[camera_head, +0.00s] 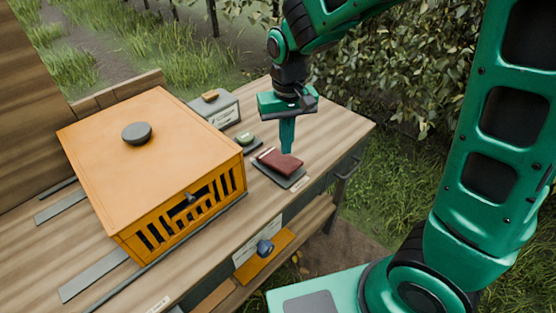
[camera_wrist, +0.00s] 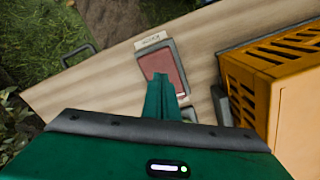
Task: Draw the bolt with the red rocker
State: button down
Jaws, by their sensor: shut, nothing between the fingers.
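The red rocker (camera_head: 280,161) is a dark red plate in a dark grey frame, lying on the bench top to the right of the orange box. It also shows in the wrist view (camera_wrist: 163,66), with a pale label at its far edge. My gripper (camera_head: 287,151) is shut and empty, pointing down at the back edge of the rocker in the head view. In the wrist view the fingertips (camera_wrist: 161,78) overlap the rocker's lower part. I cannot tell whether they touch it. No bolt can be made out for certain.
An orange slotted box (camera_head: 120,150) with a dark round knob (camera_head: 136,133) stands to the left. A green button (camera_head: 245,138) and a grey box (camera_head: 216,108) sit behind the rocker. A blue knob (camera_head: 264,248) is on a lower orange panel. A dark handle (camera_head: 349,164) projects at the bench's right end.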

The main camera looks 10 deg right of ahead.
aim_at(285, 161)
jog(key=shift+f, duration=2.1)
dwell(1.1)
jog(key=shift+r, duration=3.55)
jog(key=s+d+r+m, duration=0.2)
jog(key=s+d, duration=0.2)
jog(key=d, duration=0.5)
jog(key=s+d+r+m, duration=0.1)
jog(key=s+d, duration=0.4)
jog(key=d, duration=0.3)
jog(key=s+d+m, duration=0.3)
jog(key=s+d, duration=0.5)
jog(key=s, duration=0.5)
jog(key=shift+s+m, duration=0.3)
jog(key=shift+s, duration=0.1)
